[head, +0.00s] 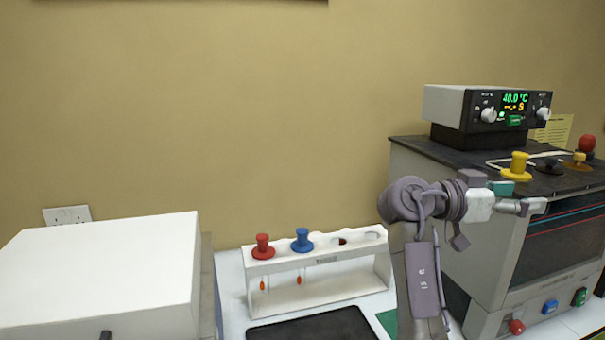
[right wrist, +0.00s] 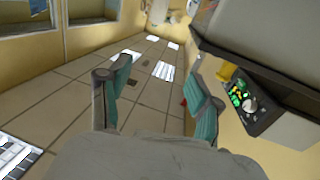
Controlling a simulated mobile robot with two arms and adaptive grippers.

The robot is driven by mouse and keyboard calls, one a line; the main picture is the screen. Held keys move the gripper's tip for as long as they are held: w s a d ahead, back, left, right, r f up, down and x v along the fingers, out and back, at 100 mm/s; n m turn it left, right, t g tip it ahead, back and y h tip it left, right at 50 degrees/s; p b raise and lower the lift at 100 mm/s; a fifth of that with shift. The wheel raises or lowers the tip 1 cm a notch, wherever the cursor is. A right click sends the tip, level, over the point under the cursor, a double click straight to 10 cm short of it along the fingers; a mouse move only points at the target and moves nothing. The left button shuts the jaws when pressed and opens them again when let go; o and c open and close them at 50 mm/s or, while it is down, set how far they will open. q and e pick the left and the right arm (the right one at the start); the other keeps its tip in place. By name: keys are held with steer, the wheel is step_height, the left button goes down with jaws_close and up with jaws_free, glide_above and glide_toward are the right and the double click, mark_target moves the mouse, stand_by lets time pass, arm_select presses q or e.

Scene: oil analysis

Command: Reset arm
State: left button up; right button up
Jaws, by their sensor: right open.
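My right arm rises at the right of the head view, with its gripper (head: 519,197) in front of the grey bath machine (head: 410,158). In the right wrist view the gripper (right wrist: 160,95) has its two teal-padded fingers spread wide apart, with nothing between them. The wrist view looks past the fingers to a tiled floor. The gripper appears just below the yellow knob (head: 518,166) on the machine's top; I cannot tell whether they touch. My left gripper is not in the head view.
A white rack (head: 318,285) holds a red-topped (head: 263,246) and a blue-topped (head: 302,240) piece. A dark pad (head: 315,326) lies before it. A white box (head: 105,265) stands at left. A controller (head: 488,106) tops the machine. Open wall space lies above the rack.

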step_height(320, 180, down, 20)
steer(key=n+t+y, duration=0.3)
steer(key=n+y, duration=0.1)
steer(key=n, duration=0.2)
steer(key=s+a+f+n+t+y, duration=0.1)
steer(key=s+a+f+n+y, duration=0.2)
steer(key=f, duration=0.5)
steer(key=s+f+n+y, duration=0.3)
steer(key=s+f, duration=0.2)
steer(key=f, duration=0.3)
steer(key=s+a+f+n+g+y, duration=0.1)
steer(key=s+a+f+n+y, duration=0.35)
steer(key=s, duration=0.65)
steer(key=s+a+f+n+g+y, duration=0.15)
steer(key=s+a+f+y, duration=0.3)
steer(key=s+a, duration=0.5)
step_height(320, 180, down, 27)
steer(key=s+d+g+h, duration=0.1)
steer(key=s, duration=0.2)
steer(key=s+d+f+n+g, duration=0.1)
steer(key=s+d+f, duration=0.2)
steer(key=s+f, duration=1.3)
steer(key=shift+d, duration=0.15)
